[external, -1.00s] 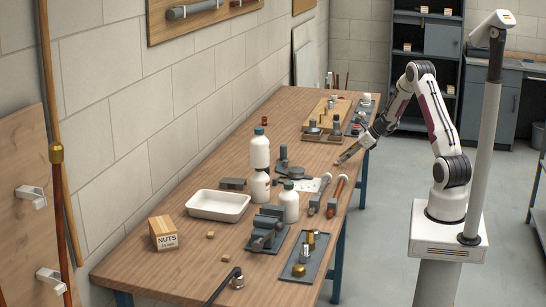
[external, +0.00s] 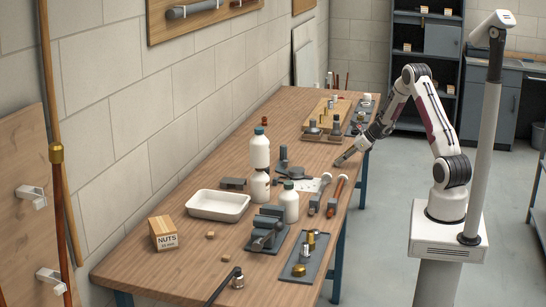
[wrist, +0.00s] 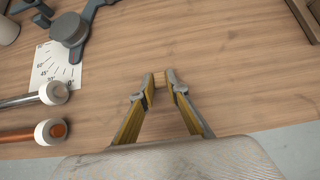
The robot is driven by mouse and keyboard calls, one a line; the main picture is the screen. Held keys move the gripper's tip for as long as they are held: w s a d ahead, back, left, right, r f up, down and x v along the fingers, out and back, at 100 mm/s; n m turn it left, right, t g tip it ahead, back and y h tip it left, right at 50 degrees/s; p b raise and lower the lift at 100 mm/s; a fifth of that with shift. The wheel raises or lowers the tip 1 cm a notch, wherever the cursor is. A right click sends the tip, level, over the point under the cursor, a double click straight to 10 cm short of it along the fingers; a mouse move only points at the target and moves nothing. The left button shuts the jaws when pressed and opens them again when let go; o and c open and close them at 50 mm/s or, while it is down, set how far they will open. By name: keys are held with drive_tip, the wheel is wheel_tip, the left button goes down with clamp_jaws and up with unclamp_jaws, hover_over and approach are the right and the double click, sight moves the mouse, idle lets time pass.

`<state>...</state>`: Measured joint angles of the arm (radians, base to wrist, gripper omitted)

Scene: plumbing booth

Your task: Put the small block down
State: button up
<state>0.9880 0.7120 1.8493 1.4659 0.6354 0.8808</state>
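Another small wooden block (external: 211,234) lies on the bench near the white tray.
The white tray (external: 190,213), NUTS box (external: 163,233), white bottles (external: 260,150) and vise (external: 267,236) stand farther along the bench. A white-ended grey pipe (wrist: 52,93) and copper pipe (wrist: 50,132) lie left of my gripper. The tabletop around the fingertips is clear.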

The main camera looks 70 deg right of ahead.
drive_tip(key=shift+c, duration=0.3)
wheel_tip(320, 180, up, 10)
idle(0.8)
idle(0.8)
